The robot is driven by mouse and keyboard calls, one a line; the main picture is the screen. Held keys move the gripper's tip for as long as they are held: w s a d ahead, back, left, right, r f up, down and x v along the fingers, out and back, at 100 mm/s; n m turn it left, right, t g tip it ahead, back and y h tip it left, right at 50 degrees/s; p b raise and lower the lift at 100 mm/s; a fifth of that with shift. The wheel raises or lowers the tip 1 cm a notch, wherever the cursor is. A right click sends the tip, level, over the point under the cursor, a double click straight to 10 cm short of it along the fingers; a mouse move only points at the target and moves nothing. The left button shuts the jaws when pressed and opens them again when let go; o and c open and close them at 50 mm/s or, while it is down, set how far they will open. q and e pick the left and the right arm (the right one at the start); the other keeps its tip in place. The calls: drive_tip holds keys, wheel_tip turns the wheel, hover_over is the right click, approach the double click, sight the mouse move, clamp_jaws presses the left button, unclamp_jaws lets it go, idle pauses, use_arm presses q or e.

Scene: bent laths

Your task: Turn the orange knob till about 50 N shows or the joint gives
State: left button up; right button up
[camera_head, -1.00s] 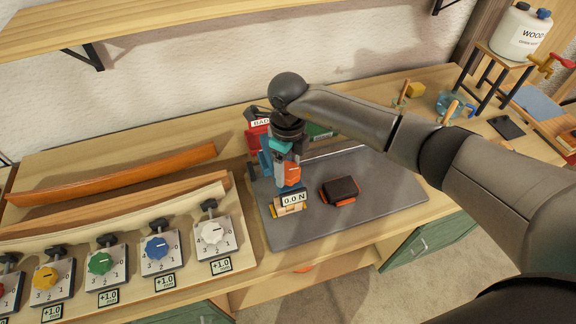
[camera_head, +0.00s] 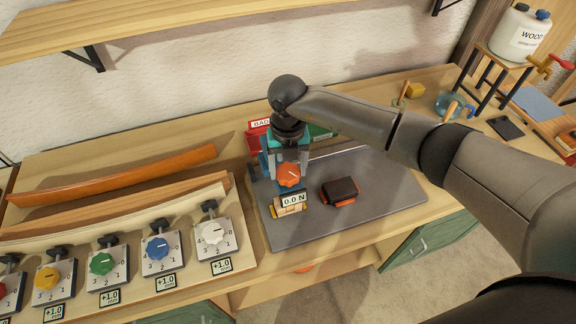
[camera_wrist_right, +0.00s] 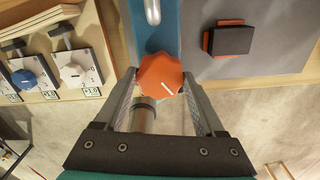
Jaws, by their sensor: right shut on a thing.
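The orange knob (camera_head: 288,176) sits on the front of a blue test frame (camera_wrist_right: 192,28) and carries a white pointer line; it also shows in the wrist view (camera_wrist_right: 160,76). My right gripper (camera_wrist_right: 159,84) is shut on the knob, one finger on each side. The white display (camera_head: 293,200) just below the knob reads 0.0 N. A pale wooden piece (camera_head: 288,211) shows under the display; whether it holds the joint I cannot tell. Much of the frame is hidden behind my gripper. My left gripper is out of view.
The frame stands on a grey mat (camera_head: 390,205) beside a black and orange block (camera_head: 340,190). A red bin marked BAD (camera_head: 256,136) and a green one (camera_head: 320,131) stand behind. A board with several coloured knobs (camera_head: 190,276) lies at left.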

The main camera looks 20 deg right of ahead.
sight(288, 171)
drive_tip(key=m+p, duration=0.1)
drive_tip(key=m, duration=0.5)
drive_tip(key=shift+r+m+p, duration=0.15)
drive_tip(key=shift+m+p, duration=0.15)
drive_tip(key=shift+p, duration=0.05)
drive_tip(key=m+p, duration=0.1)
drive_tip(key=m, duration=0.3)
drive_tip(key=shift+p, duration=0.3)
drive_tip(key=shift+w+m+p, duration=0.1)
drive_tip(key=shift+m+p, duration=0.4)
drive_tip(key=shift+m, duration=1.1)
drive_tip(key=o, duration=1.3)
drive_tip(key=shift+o, duration=0.2)
wheel_tip(288, 171, up, 15)
drive_tip(key=b, duration=0.2)
